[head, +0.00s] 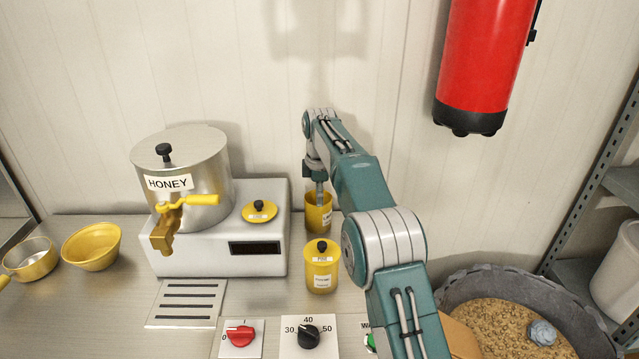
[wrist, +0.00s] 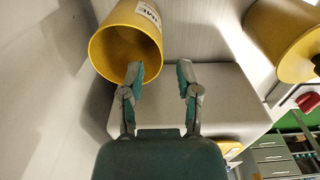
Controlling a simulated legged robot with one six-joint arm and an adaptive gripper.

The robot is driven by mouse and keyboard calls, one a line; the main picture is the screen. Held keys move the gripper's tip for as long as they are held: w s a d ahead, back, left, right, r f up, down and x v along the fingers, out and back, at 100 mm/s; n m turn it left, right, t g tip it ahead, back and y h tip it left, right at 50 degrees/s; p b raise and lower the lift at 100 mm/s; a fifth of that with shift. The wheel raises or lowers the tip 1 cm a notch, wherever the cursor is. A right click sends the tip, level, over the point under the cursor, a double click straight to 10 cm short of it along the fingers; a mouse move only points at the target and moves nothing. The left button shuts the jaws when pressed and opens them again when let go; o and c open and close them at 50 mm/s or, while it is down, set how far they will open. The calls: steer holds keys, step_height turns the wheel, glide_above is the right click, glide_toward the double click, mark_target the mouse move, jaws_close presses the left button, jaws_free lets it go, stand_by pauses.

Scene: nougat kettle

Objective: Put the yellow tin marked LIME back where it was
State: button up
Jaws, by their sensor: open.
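The yellow tin marked LIME (head: 317,220) stands on the counter by the wall, right of the white kettle base. It has no lid on, and its open mouth faces my wrist camera. In the wrist view the tin (wrist: 120,50) is at upper left, with part of its label readable as "IME". My gripper (head: 319,190) is at the tin's top in the head view. In the wrist view my gripper (wrist: 160,78) is open with nothing between its fingers. One finger overlaps the tin's rim; I cannot tell if it touches.
A lidded yellow tin (head: 321,268) stands just in front. A yellow lid (head: 259,211) lies on the white base (head: 215,262), beside the HONEY kettle (head: 190,165). Knobs (head: 308,336) line the counter front. Yellow bowls (head: 93,248) stand left; a red cylinder (head: 487,60) hangs upper right.

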step_height(320, 180, up, 4)
steer(key=shift+r, duration=0.1)
steer(key=s+d+r+m+t, duration=0.2)
steer(key=s+d+r+m, duration=0.25)
steer(key=s+r, duration=0.35)
steer(key=s+d+r+m+t, duration=0.1)
steer(key=s+d+r+m, duration=0.4)
steer(key=s, duration=0.6)
steer(key=s+d+f+m+t, duration=0.1)
steer(key=s+f+m, duration=0.3)
steer(key=s, duration=0.8)
steer(key=s+d+f+m+t, duration=0.1)
steer(key=s+f+m, duration=0.3)
steer(key=s, duration=0.7)
step_height(320, 180, down, 2)
steer(key=shift+s+d+f+t, duration=0.1)
steer(key=shift+s+d+t, duration=0.25)
steer(key=shift+d, duration=0.35)
steer(key=shift+m, duration=0.25)
